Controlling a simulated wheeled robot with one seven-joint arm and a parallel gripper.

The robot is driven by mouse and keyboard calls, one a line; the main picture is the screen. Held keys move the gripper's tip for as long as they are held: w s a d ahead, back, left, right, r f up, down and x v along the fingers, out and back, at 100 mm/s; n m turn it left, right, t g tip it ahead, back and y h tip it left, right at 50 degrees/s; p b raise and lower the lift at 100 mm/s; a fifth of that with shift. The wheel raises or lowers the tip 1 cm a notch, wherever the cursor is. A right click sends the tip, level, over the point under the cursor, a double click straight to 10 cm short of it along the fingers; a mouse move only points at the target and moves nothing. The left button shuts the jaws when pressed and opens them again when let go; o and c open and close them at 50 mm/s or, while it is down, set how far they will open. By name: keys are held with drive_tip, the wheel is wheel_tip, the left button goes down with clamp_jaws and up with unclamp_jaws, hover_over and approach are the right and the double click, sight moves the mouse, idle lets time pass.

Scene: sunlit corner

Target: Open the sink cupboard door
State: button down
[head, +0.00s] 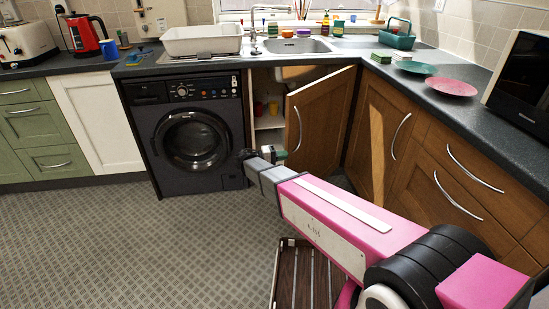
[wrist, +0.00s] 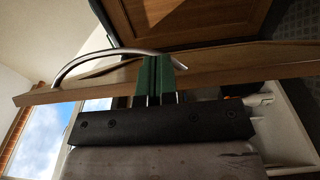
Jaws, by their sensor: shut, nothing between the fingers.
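The sink cupboard door (head: 318,122) is brown wood and stands partly open, swung outward from its right side. Its curved metal handle (head: 298,130) is on the outer face; the handle also shows in the wrist view (wrist: 85,62). My gripper (head: 281,156) is low by the door's free edge, in front of the cupboard opening. In the wrist view its green fingers (wrist: 157,78) are together and empty, overlapping the door's edge (wrist: 230,75) near one end of the handle. I cannot tell whether they touch the door. The cupboard interior (head: 268,105) shows a pale shelf with small colored items.
A black washing machine (head: 190,135) stands left of the opening. Brown cupboards and drawers (head: 455,190) line the right. The sink (head: 298,46) and dark worktop (head: 450,105) are above. A slatted crate (head: 290,285) is at the bottom. The patterned floor (head: 150,245) is clear at left.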

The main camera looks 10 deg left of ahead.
sight(291, 154)
drive_tip(key=x, duration=0.3)
drive_tip(key=shift+d, duration=0.25)
drive_tip(key=shift+s+d, duration=0.4)
drive_tip(key=shift+d, duration=0.35)
drive_tip(key=shift+s+d, duration=0.45)
drive_tip(key=shift+d, duration=0.35)
drive_tip(key=shift+a, duration=0.1)
